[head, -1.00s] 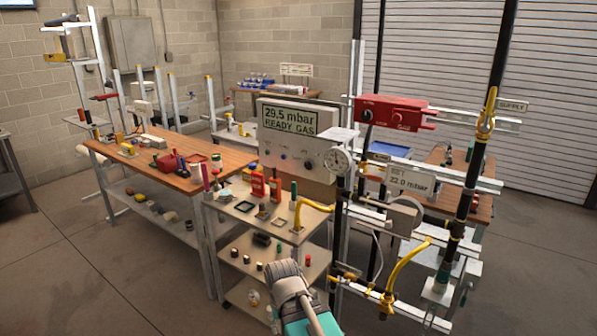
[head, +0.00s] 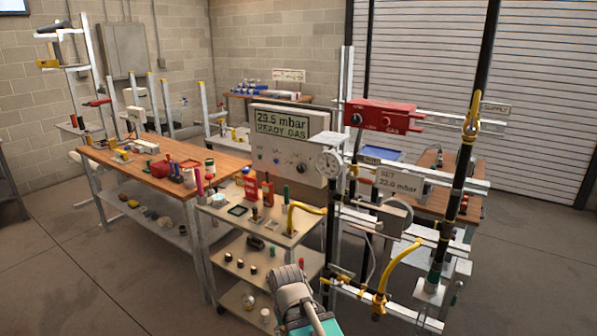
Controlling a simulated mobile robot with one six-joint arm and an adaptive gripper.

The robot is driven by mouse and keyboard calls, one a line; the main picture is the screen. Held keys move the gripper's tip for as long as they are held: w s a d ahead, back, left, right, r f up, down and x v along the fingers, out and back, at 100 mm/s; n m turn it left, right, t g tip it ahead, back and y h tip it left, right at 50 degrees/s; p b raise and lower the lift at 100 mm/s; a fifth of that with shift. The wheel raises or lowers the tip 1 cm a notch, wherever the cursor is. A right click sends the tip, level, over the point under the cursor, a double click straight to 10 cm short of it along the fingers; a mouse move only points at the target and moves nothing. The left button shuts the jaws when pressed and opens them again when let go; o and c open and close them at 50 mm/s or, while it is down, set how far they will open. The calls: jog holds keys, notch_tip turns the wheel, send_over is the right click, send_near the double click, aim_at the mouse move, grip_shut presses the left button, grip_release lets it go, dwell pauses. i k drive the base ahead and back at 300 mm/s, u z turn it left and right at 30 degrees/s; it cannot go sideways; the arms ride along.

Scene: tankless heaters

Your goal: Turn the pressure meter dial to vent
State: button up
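The pressure meter (head: 292,143) is a pale box on the upper level of the cart. Its screen (head: 282,121) reads 29.5 mbar, READY GAS. Below the screen are small buttons and a dark round dial (head: 301,168) at the right of its face; its pointer setting is too small to read. My arm shows at the bottom centre, below and in front of the cart, well apart from the meter. No gripper fingers can be made out.
A red GAS box (head: 383,116), a yellow hose (head: 402,268) and pipe frames fill the right. Bottles (head: 267,190) stand on the cart in front of the meter. The floor at left is clear.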

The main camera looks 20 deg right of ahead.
aim_at(301, 169)
jog(key=z, duration=0.05)
jog(key=i, duration=0.95)
jog(key=u, duration=0.05)
